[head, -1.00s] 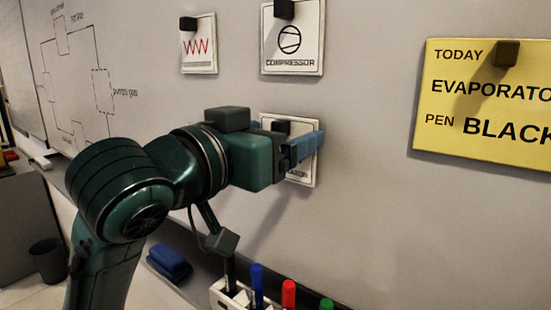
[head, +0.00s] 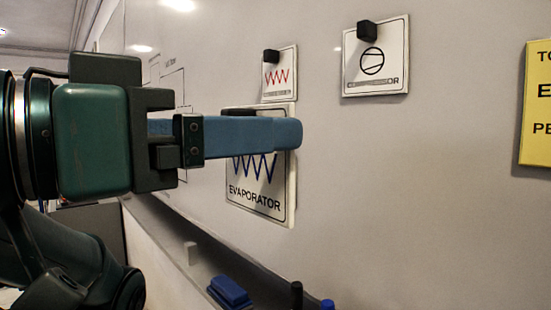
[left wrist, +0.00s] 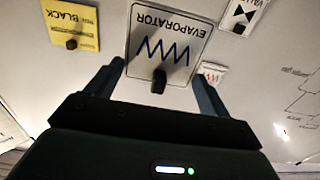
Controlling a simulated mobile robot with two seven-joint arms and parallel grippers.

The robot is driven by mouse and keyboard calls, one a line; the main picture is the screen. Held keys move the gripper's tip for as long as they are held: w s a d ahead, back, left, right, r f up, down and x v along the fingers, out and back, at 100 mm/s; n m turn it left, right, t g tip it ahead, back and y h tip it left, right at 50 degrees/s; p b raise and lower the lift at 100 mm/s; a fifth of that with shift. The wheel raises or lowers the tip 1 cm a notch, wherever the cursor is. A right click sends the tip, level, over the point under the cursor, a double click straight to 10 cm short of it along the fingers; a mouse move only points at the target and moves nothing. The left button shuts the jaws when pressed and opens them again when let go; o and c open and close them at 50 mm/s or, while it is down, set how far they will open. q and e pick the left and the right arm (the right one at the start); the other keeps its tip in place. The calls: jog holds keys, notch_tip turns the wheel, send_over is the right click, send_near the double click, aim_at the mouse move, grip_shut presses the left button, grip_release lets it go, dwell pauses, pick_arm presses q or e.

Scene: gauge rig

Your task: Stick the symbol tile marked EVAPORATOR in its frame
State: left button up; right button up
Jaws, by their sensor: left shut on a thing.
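The EVAPORATOR tile (head: 260,201) is white with a blue zigzag and black lettering. In the left wrist view the tile (left wrist: 185,22) appears upside down, with a black knob on it. My left gripper (head: 298,135) is shut on this tile, with one finger on either side in the left wrist view (left wrist: 160,72). In the head view a blue finger crosses the tile's upper part. The tile seems to be held in front of the whiteboard; the exact gap cannot be told. Drawn diagram lines (head: 172,88) show behind my gripper, partly hidden. My right gripper is not in view.
A red-zigzag tile (head: 278,76) and the COMPRESSOR tile (head: 378,78) hang higher on the board. A yellow note (head: 537,120) is at far right. A blue eraser (head: 229,291) and pens (head: 297,296) are on the ledge below. A valve tile (left wrist: 238,18) shows in the wrist view.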

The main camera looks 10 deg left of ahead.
pick_arm(q)
jog(key=b+v, duration=0.2)
jog(key=v, duration=0.6)
jog(key=shift+s+a, duration=0.25)
jog(key=shift+s, duration=0.05)
dwell(0.6)
jog(key=shift+w+r, duration=0.1)
